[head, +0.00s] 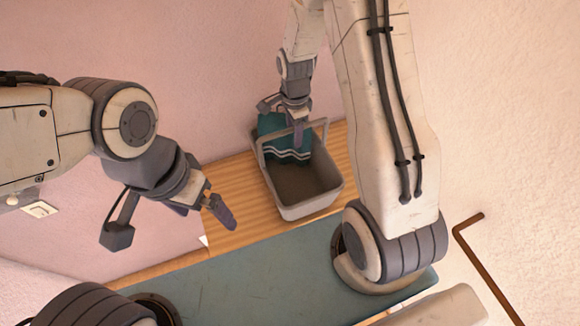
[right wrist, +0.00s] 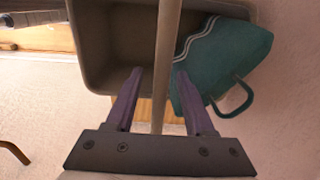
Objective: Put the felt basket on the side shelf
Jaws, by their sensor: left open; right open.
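The felt basket (head: 309,209) is a grey-brown open box with an arched handle, standing upright on a wooden surface (head: 226,186) by the pink wall. It also shows in the right wrist view (right wrist: 90,70). My right gripper (head: 297,142) is over the basket's far side. In the right wrist view, its open fingers (right wrist: 160,80) lie on either side of the handle bar (right wrist: 166,40), with gaps visible. My left gripper (head: 222,213) is open and empty, left of the basket. I cannot tell which surface is the side shelf.
A teal cloth item with white stripes (head: 274,127) and a loop sits at the basket's far end, partly over the rim. A blue-green panel (head: 260,280) lies in front of the wood. A brown bent rod (head: 487,268) is at the right.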

